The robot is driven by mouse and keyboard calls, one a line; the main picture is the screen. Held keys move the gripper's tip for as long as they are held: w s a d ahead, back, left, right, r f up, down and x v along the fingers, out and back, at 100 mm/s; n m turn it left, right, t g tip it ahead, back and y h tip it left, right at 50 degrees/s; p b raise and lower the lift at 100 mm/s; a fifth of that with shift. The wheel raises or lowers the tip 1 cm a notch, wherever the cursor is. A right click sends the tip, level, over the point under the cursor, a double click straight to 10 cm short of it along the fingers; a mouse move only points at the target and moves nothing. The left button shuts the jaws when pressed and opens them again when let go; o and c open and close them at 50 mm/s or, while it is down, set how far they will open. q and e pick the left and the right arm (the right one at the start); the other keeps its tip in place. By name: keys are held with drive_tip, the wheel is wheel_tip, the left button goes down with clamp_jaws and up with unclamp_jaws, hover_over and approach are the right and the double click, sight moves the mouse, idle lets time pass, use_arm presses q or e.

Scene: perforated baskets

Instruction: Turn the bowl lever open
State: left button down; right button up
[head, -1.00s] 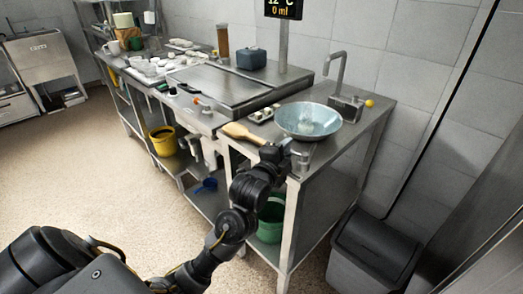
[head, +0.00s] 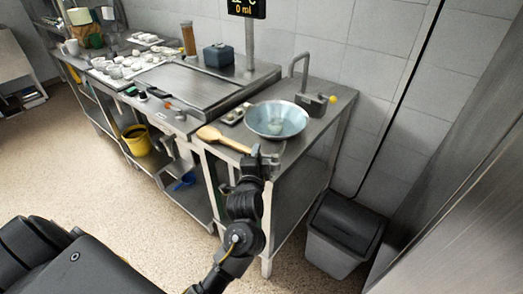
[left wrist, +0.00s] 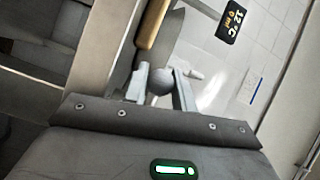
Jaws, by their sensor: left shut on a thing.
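A wide pale-blue metal bowl (head: 277,120) sits at the near right of the steel counter. A small silver fitting (head: 276,160) shows at the counter's front edge, just in front of the bowl. My left gripper (head: 262,155) is at this edge, just left of the fitting and partly covering it. In the left wrist view my left gripper (left wrist: 161,88) has its fingers on either side of a grey round knob (left wrist: 161,80), which looks like the lever's end. It is shut on this knob. The rest of the lever is hidden. My right gripper is not in view.
A tap (head: 303,80) and a box with a yellow knob (head: 332,99) stand behind the bowl. A grey bin (head: 343,232) stands on the floor at the right. White dishes (head: 112,68) fill the far left.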

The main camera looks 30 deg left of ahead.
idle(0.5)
use_arm(q)
drive_tip(key=c, duration=1.2)
unclamp_jaws()
drive_tip(key=shift+d, duration=0.1)
drive_tip(key=v, duration=1)
drive_tip(key=shift+s+d+r, duration=0.1)
drive_tip(key=shift+s+d, duration=0.1)
drive_tip(key=shift+s, duration=0.15)
